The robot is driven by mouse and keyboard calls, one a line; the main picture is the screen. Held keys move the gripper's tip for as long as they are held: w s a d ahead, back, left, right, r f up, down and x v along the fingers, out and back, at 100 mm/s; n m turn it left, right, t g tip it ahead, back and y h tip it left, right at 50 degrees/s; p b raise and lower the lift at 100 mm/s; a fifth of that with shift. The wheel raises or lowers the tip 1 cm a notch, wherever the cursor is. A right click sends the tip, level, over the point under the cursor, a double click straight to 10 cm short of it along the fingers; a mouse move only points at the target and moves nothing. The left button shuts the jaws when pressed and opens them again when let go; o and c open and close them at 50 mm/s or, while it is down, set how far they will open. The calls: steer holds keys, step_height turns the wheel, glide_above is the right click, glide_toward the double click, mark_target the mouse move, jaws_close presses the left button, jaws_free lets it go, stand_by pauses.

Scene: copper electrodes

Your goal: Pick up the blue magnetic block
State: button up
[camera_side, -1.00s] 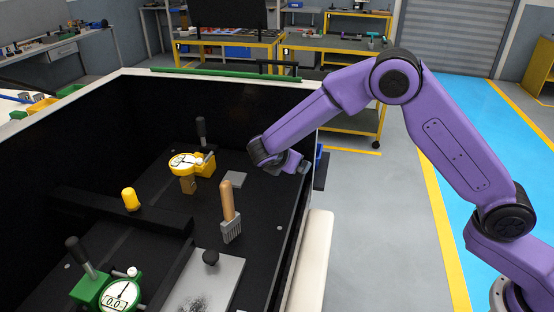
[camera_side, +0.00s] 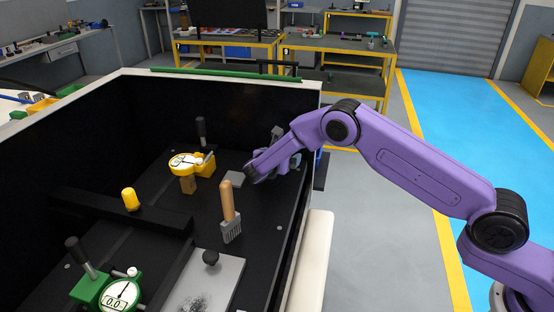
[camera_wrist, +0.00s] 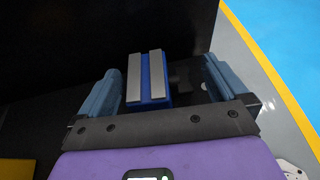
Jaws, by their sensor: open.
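The blue magnetic block (camera_wrist: 151,78) shows in the wrist view, with two long grey strips on its face and a blue band between them. My gripper (camera_wrist: 162,76) is open, with one blue-grey finger to the left of the block and one to the right. The block lies between the fingers in this view, with a visible gap on each side; the depth between them is hard to tell. In the side view my gripper (camera_side: 291,160) is low at the right wall of the black box. I cannot make out the block there.
A yellow dial gauge (camera_side: 186,163), a wooden-handled brush (camera_side: 227,203), a grey plate (camera_side: 212,285) with a black knob and a green dial gauge (camera_side: 120,295) stand in the box. The box's pale rim (camera_side: 222,76) borders the dark walls.

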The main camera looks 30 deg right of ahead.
steer(key=shift+x, duration=1.25)
steer(key=c, duration=1.2)
steer(key=shift+c, duration=0.4)
steer(key=shift+r, duration=0.1)
